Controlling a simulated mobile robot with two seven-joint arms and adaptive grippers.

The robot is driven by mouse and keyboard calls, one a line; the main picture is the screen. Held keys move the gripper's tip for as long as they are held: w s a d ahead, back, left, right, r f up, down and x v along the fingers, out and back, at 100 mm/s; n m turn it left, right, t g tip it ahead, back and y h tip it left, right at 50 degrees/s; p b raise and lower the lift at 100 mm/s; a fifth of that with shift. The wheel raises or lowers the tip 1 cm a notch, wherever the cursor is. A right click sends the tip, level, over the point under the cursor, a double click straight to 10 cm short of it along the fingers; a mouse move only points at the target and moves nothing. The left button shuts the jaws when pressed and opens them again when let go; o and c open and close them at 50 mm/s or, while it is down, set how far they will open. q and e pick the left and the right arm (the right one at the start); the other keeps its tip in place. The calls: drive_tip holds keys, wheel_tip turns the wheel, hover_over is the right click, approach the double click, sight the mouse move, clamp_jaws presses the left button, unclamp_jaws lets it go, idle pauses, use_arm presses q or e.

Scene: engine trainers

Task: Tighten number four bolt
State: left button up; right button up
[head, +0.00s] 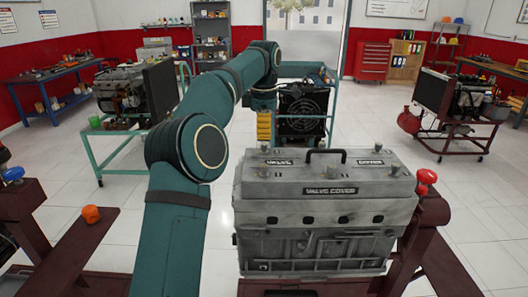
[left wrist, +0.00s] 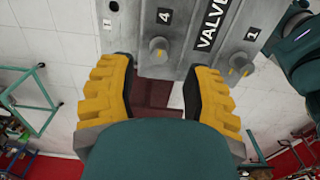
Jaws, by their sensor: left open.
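The grey engine block with its valve cover (head: 330,190) stands in front of me, with a black handle (head: 326,151) on top. My left gripper (head: 264,130) hangs at the far left of the cover, yellow fingers down. In the left wrist view my left gripper (left wrist: 157,78) is open and empty. The bolt beside the label 4 (left wrist: 158,49) lies just beyond the gap between the fingertips, apart from them. A second bolt (left wrist: 240,63) sits by the label 1, beyond the right finger. My right gripper is not in view.
Dark red stand beams (head: 430,215) flank the engine, with a red knob (head: 427,176) at right and an orange knob (head: 91,213) at left. Other engine trainers (head: 310,110) stand behind. A red cabinet (head: 373,60) is at the back wall. The floor between is open.

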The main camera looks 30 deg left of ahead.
sight(264, 143)
use_arm(q)
drive_tip(key=shift+f+b, duration=0.6)
drive_tip(key=shift+f, duration=1.45)
drive_tip(key=shift+o, duration=0.2)
clamp_jaws()
